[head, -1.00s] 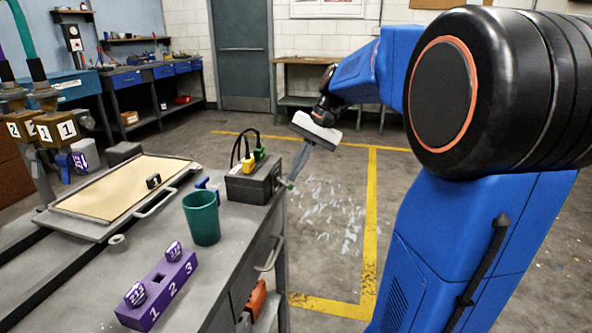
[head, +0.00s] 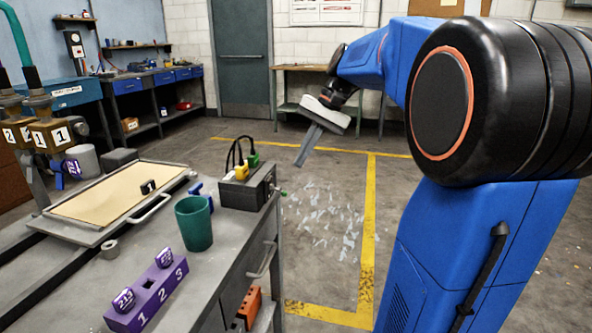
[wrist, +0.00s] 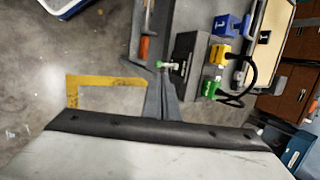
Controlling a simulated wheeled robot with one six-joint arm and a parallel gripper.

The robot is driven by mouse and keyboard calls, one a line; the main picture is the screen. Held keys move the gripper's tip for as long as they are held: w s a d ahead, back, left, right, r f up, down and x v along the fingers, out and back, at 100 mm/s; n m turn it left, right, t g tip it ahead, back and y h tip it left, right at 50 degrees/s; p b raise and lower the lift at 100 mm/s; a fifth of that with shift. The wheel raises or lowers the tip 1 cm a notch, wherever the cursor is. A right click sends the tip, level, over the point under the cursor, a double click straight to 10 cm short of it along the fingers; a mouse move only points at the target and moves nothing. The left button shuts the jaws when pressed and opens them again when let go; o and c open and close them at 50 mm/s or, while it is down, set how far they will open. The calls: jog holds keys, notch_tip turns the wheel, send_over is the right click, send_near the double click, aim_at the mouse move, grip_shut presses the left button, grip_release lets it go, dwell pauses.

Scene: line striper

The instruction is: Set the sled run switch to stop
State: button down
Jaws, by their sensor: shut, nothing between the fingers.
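A dark box (head: 248,188) stands at the right edge of the grey bench, with a yellow plug (head: 241,172), a green plug (head: 253,160) and black cables on top. A small green-tipped lever (head: 283,193) sticks out of its right side; I cannot read any marking or its setting. The box (wrist: 187,65) and the green tip (wrist: 160,64) also show in the wrist view. My gripper (head: 300,163) is shut and empty, pointing down in the air beyond the box, apart from it. In the wrist view my gripper (wrist: 160,80) shows its fingers together near the green tip.
A sled tray (head: 118,195) with a handle lies on rails at the left. A green cup (head: 195,222), a blue item (head: 200,191) and a purple numbered block (head: 150,290) stand on the bench. Open floor (head: 330,215) with a yellow line lies right of the bench.

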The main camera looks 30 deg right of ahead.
jog(key=s+d+v, duration=0.1)
jog(key=v, duration=0.5)
jog(key=shift+d, duration=0.2)
dwell(0.4)
